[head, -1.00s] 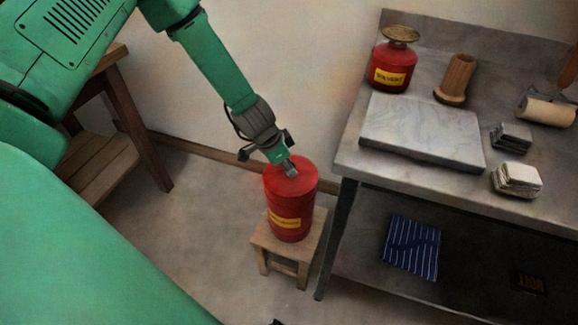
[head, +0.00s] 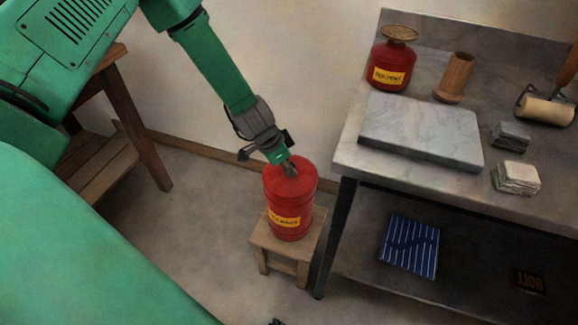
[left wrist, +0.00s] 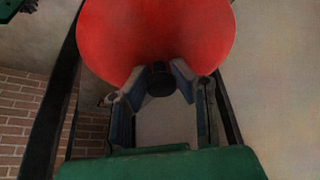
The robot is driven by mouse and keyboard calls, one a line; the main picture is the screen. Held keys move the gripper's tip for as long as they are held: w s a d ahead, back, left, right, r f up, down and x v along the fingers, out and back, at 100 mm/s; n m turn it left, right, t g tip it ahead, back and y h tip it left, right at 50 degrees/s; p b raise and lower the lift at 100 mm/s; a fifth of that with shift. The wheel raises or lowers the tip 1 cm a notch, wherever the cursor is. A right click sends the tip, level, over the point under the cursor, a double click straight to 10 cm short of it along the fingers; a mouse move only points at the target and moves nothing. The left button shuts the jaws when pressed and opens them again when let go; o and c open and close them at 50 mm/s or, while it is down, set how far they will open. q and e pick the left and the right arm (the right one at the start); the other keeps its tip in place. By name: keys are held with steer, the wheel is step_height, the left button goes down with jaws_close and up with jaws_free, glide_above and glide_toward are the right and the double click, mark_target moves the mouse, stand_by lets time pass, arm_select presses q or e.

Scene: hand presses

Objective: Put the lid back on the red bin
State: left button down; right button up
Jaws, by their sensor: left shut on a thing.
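The red bin (head: 291,215) with a yellow label stands upright on a small wooden stool. Its round red lid (head: 305,171) is at the bin's top; no gap shows between them in the head view. My left gripper (head: 290,171) comes down from above and is shut on the lid's dark knob. In the left wrist view the gripper (left wrist: 159,82) has its two fingers on either side of the black knob (left wrist: 160,76), with the red lid (left wrist: 155,35) behind it. The lid's underside is hidden. My right gripper is not in view.
The stool (head: 271,242) stands left of a grey workbench (head: 350,160). On the bench are a red solvent can (head: 391,72), a stone slab (head: 420,130), a wooden cup (head: 455,77) and a roller (head: 545,109). A striped cloth (head: 410,246) lies on the lower shelf.

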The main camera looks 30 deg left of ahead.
arm_select(q)
steer(key=c, duration=0.8)
jaws_free()
steer(key=shift+r+p, duration=3.05)
steer(key=shift+r, duration=0.45)
steer(key=shift+c, duration=0.4)
jaws_close()
steer(key=shift+f, duration=0.15)
